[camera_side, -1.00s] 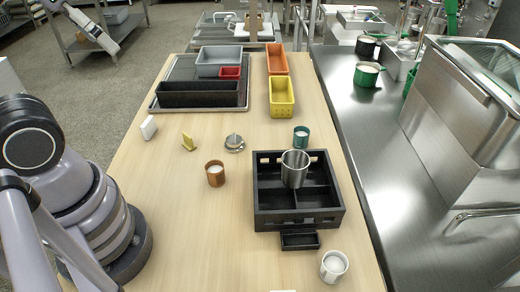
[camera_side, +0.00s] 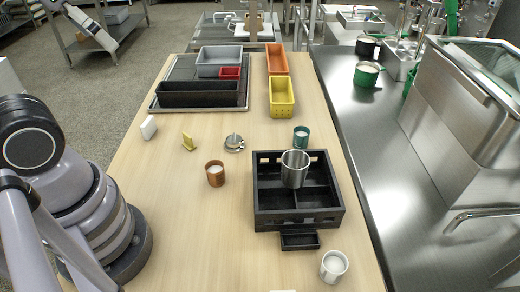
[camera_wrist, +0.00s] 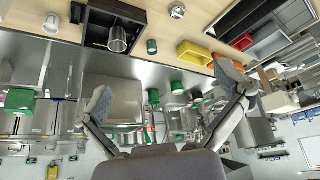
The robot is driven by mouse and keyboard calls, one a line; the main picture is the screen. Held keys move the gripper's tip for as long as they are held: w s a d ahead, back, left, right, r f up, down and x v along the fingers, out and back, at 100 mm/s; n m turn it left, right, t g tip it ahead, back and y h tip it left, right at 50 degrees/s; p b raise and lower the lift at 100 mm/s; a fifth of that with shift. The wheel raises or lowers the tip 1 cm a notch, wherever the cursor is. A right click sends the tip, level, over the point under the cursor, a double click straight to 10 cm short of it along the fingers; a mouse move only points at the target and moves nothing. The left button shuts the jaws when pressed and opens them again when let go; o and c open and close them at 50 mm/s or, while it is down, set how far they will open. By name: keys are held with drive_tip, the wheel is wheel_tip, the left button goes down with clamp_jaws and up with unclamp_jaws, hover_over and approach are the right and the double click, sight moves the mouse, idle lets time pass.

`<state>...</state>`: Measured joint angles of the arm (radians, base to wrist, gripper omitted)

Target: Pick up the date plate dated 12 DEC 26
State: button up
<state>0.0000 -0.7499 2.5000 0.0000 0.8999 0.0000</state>
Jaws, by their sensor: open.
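No date reading 12 DEC 26 is legible in either view. In the side view a small white upright block (camera_side: 149,127) and a small yellow tilted piece (camera_side: 188,142) stand on the left of the wooden table; I cannot tell whether either is a date plate. A white sliver (camera_side: 283,291) shows at the bottom edge, mostly cut off. My gripper (camera_wrist: 165,90) shows in the wrist view with its two fingers wide apart and nothing between them. It is outside the side view.
A black divided box (camera_side: 330,211) holds a steel cup (camera_side: 295,170). Near it are a copper cup (camera_side: 215,175), a green cup (camera_side: 301,137), a white cup (camera_side: 334,266) and a metal lid (camera_side: 234,144). Bins stand at the back. The table's left front is clear.

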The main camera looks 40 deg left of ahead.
drive_tip(key=shift+w, duration=0.1)
drive_tip(key=w+a+f+m+g+y, duration=0.3)
drive_tip(key=w+a+f+g, duration=0.3)
drive_tip(key=w, duration=0.3)
drive_tip(key=w+a+f+m+g+y, duration=0.2)
drive_tip(key=w+a+f+g+y, duration=0.15)
drive_tip(key=w+a+f, duration=0.45)
drive_tip(key=m+g+y, duration=0.4)
drive_tip(key=m+y, duration=0.1)
drive_tip(key=m, duration=0.1)
approach(150, 126)
drive_tip(key=x, duration=0.5)
drive_tip(key=shift+a+r, duration=0.1)
drive_tip(key=shift+a, duration=0.35)
drive_tip(key=shift+t, duration=0.25)
drive_tip(key=shift+f+x, duration=0.1)
drive_tip(key=shift+x, duration=1.35)
drive_tip(key=shift+f+x, duration=0.15)
drive_tip(key=shift+x, duration=1.3)
drive_tip(key=shift+s+d, duration=0.1)
drive_tip(key=shift+d, duration=0.15)
drive_tip(key=c, duration=1.1)
